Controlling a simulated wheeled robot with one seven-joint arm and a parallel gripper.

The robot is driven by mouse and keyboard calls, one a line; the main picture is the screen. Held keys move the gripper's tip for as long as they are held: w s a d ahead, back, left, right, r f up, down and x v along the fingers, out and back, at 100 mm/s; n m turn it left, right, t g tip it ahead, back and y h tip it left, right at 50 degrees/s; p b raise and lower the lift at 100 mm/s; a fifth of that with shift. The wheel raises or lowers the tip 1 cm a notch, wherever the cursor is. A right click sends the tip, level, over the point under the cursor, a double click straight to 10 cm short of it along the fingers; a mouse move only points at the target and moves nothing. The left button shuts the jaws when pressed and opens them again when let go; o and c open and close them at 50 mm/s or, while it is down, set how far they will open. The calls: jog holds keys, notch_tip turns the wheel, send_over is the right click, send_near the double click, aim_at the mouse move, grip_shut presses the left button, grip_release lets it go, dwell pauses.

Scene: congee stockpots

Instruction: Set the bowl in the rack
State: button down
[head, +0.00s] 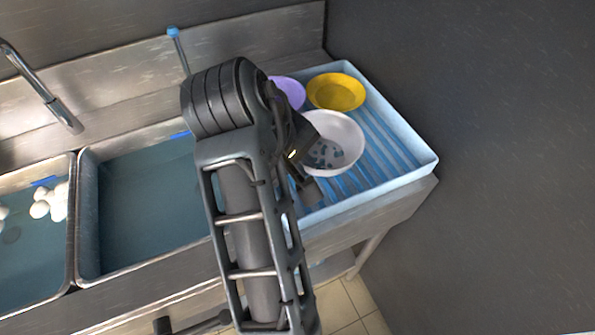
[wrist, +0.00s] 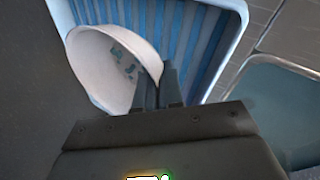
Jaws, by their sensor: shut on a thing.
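A white bowl (head: 345,131) with blue-grey flecks inside is at my gripper over the blue rack (head: 405,150). In the wrist view my gripper (wrist: 168,75) is shut on the rim of the white bowl (wrist: 98,62), and the bowl looks tilted. The rack's slats (wrist: 205,25) show behind it. In the head view my arm hides the gripper's fingers. I cannot tell whether the bowl touches the slats.
A yellow bowl (head: 337,92) and a purple bowl (head: 288,92) sit at the rack's back. The rack's right side is clear. Water-filled sink basins (head: 140,200) lie to the left, one with white round things (head: 50,203). A faucet (head: 45,90) stands at the back left. A dark wall (head: 480,130) borders the right.

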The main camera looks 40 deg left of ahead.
jog(key=shift+a+f, duration=0.35)
jog(key=shift+f, duration=0.05)
jog(key=shift+f+p, duration=0.35)
jog(key=shift+f, duration=1.5)
jog(key=shift+f, duration=0.1)
jog(key=c, duration=1.3)
grip_release()
jog(key=shift+o, duration=0.2)
jog(key=v, duration=1.2)
